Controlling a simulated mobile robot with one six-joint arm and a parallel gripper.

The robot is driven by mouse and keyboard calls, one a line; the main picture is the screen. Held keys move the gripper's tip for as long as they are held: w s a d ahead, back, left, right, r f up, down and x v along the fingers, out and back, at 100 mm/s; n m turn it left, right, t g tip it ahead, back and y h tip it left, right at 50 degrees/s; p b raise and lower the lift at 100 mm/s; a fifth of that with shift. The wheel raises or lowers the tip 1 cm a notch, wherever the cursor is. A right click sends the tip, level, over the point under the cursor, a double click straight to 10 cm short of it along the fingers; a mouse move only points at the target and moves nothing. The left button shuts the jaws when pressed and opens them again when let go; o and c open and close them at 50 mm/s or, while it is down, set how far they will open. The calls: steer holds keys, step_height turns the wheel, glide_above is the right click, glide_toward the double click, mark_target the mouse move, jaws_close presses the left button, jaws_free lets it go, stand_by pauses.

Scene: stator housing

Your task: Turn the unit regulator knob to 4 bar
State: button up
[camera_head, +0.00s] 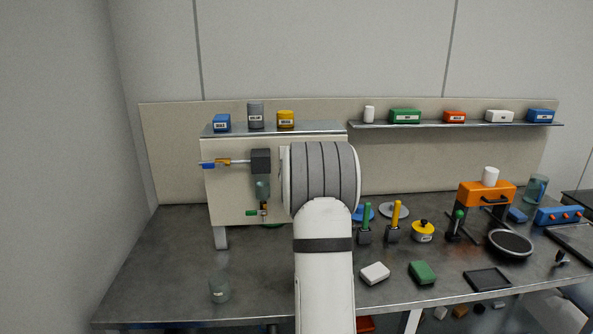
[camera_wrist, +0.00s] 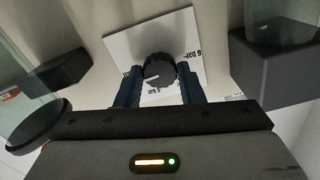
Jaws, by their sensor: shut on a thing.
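The regulator knob (camera_wrist: 159,68) is dark and round, in front of a tilted white dial plate (camera_wrist: 121,45) in the wrist view. Small black markings surround the knob; one at the right seems to read 6 bar upside down, others are too small or covered. A pale mark shows on the knob's lower left; I cannot tell which value it points to. My gripper (camera_wrist: 159,75) is shut on the knob, one dark blue finger on each side. In the head view my white and grey arm hides the knob and gripper against the cream unit (camera_head: 229,205).
The unit's valve and pipe fittings (camera_head: 262,190) sit left of my arm. A clear cup (camera_head: 219,290) stands front left on the grey bench (camera_head: 165,265); tools and blocks lie right.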

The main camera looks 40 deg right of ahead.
steer(key=n+b, duration=1)
steer(key=b, duration=0.7)
steer(key=shift+f+n, duration=0.15)
steer(key=shift+n, duration=0.25)
steer(key=shift+b, duration=0.4)
steer(key=o, duration=1)
steer(key=shift+s+a, duration=0.1)
